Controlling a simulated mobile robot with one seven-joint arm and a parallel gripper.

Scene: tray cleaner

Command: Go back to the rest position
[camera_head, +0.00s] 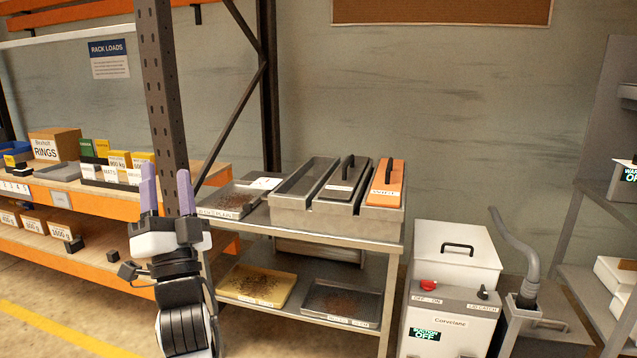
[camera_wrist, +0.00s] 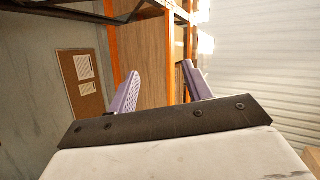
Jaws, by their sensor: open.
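My gripper (camera_head: 167,190) points upward in the head view, in front of the rack post. Its two purple fingers stand apart with nothing between them. The wrist view also shows the open fingers of my gripper (camera_wrist: 160,90), with the wall, orange rack parts and a pale ribbed surface behind. No object of the task is held.
A steel cart (camera_head: 345,232) holds trays and lidded bins on top, with a yellow tray (camera_head: 256,285) and a dark tray (camera_head: 342,302) below. A white machine (camera_head: 455,258) stands right of it. The rack shelf (camera_head: 90,190) with boxes is at left. Floor shows at lower left.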

